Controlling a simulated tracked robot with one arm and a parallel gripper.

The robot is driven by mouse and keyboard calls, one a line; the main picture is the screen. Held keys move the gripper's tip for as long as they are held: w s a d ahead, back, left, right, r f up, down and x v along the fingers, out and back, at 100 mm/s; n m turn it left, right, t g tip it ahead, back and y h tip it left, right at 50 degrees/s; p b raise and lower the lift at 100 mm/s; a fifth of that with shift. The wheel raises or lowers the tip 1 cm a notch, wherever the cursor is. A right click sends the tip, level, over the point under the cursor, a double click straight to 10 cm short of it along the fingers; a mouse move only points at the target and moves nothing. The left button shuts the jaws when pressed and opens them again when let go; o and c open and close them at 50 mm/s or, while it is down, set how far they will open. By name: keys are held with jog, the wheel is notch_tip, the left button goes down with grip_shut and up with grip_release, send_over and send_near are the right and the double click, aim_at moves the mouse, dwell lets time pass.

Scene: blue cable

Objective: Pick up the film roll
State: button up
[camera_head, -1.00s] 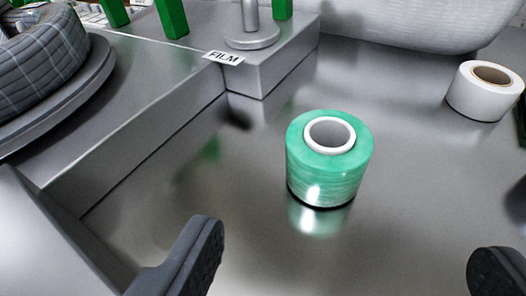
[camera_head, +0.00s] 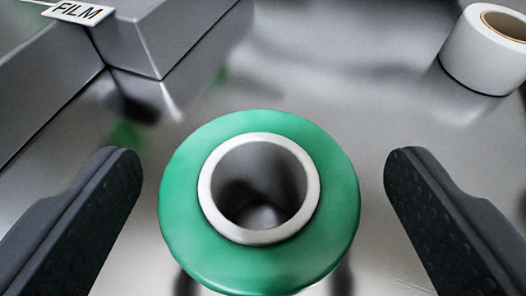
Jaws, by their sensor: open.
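The film roll (camera_head: 335,215) is green with a white-rimmed hollow core and stands upright on the shiny metal surface. It fills the lower middle of the view, seen from above. My gripper (camera_head: 262,165) is open, with one dark textured finger on each side of the roll. A gap shows between each finger and the roll, so neither finger appears to touch it. The lower part of the roll is hidden beneath its top.
A white tape roll (camera_head: 478,55) with a brown core stands at the upper right. A raised metal block (camera_head: 150,40) with a "FILM" label (camera_head: 78,12) is at the upper left. Bare metal surface (camera_head: 330,70) lies behind the film roll.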

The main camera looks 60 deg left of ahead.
jog(key=shift+w+a, duration=0.1)
jog(key=shift+a, duration=0.05)
jog(key=c, duration=1.2)
jog(key=shift+o, duration=0.2)
jog(key=shift+r, duration=0.1)
